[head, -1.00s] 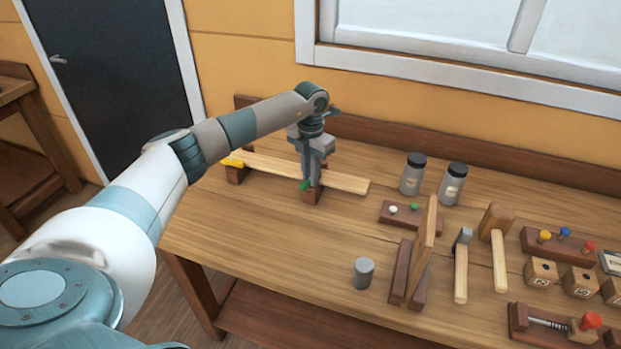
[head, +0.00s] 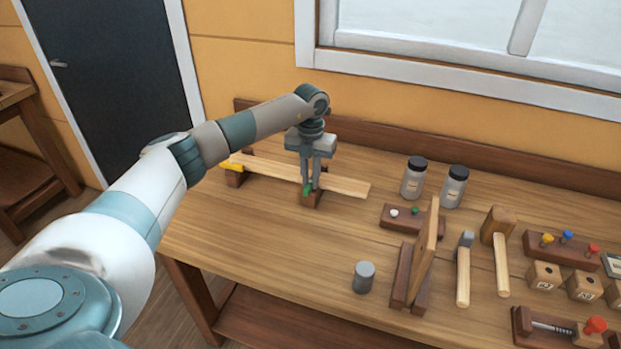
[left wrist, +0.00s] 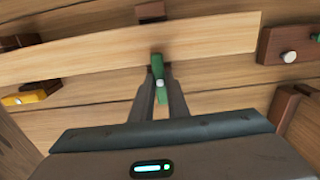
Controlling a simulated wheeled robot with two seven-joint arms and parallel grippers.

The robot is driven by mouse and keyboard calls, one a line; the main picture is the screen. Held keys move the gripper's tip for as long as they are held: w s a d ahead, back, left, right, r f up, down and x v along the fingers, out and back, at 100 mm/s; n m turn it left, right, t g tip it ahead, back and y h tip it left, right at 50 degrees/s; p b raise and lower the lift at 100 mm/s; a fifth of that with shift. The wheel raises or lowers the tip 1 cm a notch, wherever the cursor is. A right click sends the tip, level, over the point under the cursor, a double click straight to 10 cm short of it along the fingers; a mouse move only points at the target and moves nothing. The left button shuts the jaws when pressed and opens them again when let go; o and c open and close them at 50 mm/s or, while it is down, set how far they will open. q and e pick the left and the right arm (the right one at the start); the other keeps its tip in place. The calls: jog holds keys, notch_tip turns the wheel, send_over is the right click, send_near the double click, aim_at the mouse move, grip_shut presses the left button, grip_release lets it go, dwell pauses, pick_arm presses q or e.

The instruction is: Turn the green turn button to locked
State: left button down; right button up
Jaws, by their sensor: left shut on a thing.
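The green turn button (left wrist: 157,66) is in the left wrist view, between the fingertips of my left gripper (left wrist: 160,88). Its far end meets the near edge of a pale wooden plank (left wrist: 215,38). In the head view the green button (head: 307,190) shows small at the fingertips of my left gripper (head: 312,186), on a dark block (head: 312,200) beneath the plank (head: 345,186). My left gripper points down and is shut on the button. The fingers hide part of it. My right gripper is not in view.
A yellow turn button (head: 233,166) sits at the plank's left end. To the right are two jars (head: 412,182), a block with white and green pegs (head: 398,222), a grey cylinder (head: 363,277), a hammer (head: 464,270) and a mallet (head: 500,255). The bench front left is clear.

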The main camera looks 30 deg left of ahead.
pick_arm(q)
jog(key=c, duration=1.7)
grip_release()
jog(key=shift+r, duration=0.1)
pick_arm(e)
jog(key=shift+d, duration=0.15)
pick_arm(q)
jog(key=shift+r, duration=0.4)
notch_tip(320, 180, up, 12)
jog(key=b, duration=0.4)
notch_tip(320, 180, up, 4)
jog(key=r+b, duration=0.1)
send_over(311, 181)
jog(key=shift+s+f, duration=0.15)
jog(key=shift+f, duration=0.1)
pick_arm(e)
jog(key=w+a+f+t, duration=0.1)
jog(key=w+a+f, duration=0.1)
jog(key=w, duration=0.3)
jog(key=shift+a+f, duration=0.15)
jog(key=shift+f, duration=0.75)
